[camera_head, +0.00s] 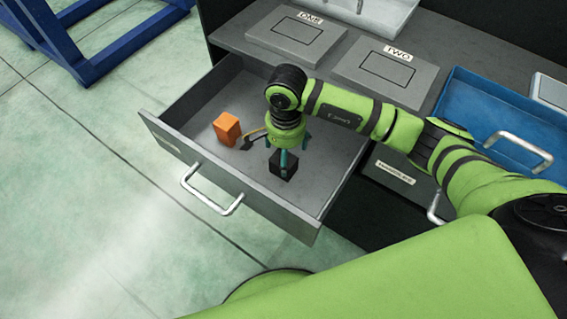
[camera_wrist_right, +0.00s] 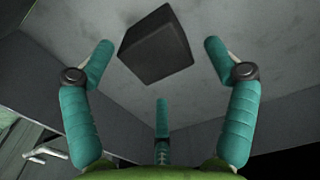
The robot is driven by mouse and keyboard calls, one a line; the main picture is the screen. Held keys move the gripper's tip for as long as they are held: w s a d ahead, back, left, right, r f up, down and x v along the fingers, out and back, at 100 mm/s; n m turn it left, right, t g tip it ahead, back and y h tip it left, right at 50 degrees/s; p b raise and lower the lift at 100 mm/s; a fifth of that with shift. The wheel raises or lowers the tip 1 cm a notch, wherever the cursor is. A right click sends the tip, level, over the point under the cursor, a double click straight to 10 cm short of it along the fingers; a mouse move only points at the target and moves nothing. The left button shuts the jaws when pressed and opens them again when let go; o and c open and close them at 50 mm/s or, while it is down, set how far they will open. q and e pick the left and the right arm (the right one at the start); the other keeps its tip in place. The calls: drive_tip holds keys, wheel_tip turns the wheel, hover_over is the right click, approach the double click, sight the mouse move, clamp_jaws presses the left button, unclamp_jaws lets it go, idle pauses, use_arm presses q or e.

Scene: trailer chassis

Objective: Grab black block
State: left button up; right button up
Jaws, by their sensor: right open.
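The black block (camera_head: 283,164) lies on the floor of the open grey drawer (camera_head: 330,150). My right gripper (camera_head: 280,155) points down into the drawer, with its fingers at the block and partly in front of it. In the right wrist view the black block (camera_wrist_right: 155,46) sits beyond and between the teal fingertips of my right gripper (camera_wrist_right: 158,65). The fingers are spread apart and nothing is held. I cannot tell from these views whether a finger touches the block. My left gripper is in neither view.
An orange block (camera_head: 227,128) stands in the drawer, left of my right gripper. The drawer's front wall carries a handle (camera_head: 212,190). Plates marked ONE (camera_head: 296,33) and TWO (camera_head: 387,70) lie on the bench. A blue tray (camera_head: 500,115) is at the right.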

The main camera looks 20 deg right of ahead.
wheel_tip(320, 180, down, 4)
drive_tip(key=shift+a+f, duration=0.1)
drive_tip(key=c, duration=1.4)
